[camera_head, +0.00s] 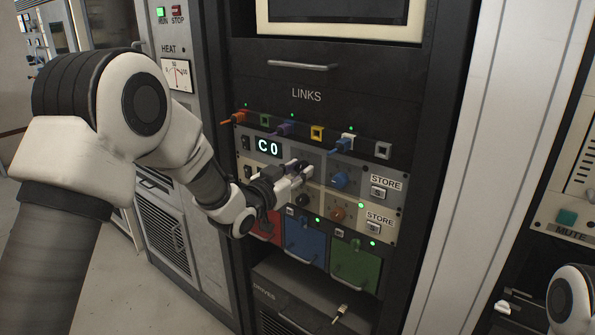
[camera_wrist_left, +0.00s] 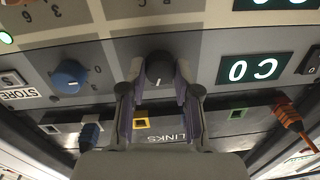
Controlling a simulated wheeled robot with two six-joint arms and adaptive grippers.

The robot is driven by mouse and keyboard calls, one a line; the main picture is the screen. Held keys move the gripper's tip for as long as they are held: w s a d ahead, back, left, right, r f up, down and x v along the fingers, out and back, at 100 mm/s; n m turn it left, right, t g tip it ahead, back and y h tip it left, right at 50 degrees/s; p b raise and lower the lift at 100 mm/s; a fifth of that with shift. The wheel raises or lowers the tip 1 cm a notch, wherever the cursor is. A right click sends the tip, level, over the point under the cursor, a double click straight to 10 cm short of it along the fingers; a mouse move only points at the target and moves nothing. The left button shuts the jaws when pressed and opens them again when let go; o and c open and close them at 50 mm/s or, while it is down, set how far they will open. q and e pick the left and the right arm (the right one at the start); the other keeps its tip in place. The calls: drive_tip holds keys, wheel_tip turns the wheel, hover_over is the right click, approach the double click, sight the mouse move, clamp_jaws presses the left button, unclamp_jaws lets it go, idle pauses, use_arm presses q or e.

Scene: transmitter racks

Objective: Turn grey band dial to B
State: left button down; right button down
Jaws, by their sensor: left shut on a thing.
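The grey band dial (camera_wrist_left: 159,69) is a dark round knob with a light pointer line, on the upper grey panel row. My left gripper (camera_head: 297,172) reaches that row from the left. In the left wrist view its two fingers (camera_wrist_left: 158,88) are shut on the dial, one on each side. The fingers hide most of the dial in the head view, and I cannot read its setting letters. The display (camera_head: 268,147) left of the gripper reads C0; it is upside down in the left wrist view (camera_wrist_left: 254,69). Part of my right arm shows at the lower right; its jaws are unclear.
A blue dial (camera_head: 339,179) is right of the gripper, near a STORE button (camera_head: 378,193). Below are a black dial (camera_head: 302,200) and an orange dial (camera_head: 337,214). Coloured link sockets with plugs (camera_head: 340,145) run above. Red, blue (camera_head: 304,241) and green (camera_head: 354,266) drives sit lower.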

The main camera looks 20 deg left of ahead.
use_arm(q)
drive_tip(key=shift+n, duration=0.3)
drive_tip(key=n+p, duration=0.2)
drive_tip(key=n, duration=0.1)
drive_tip(key=shift+r, duration=0.2)
drive_tip(key=shift+f+n+p, duration=0.1)
drive_tip(key=shift+n+p, duration=1.2)
drive_tip(key=shift+n, duration=0.7)
drive_tip(key=c, duration=0.8)
unclamp_jaws()
drive_tip(key=shift+w+f, duration=0.1)
drive_tip(key=v, duration=1.2)
drive_tip(key=shift+a, duration=0.1)
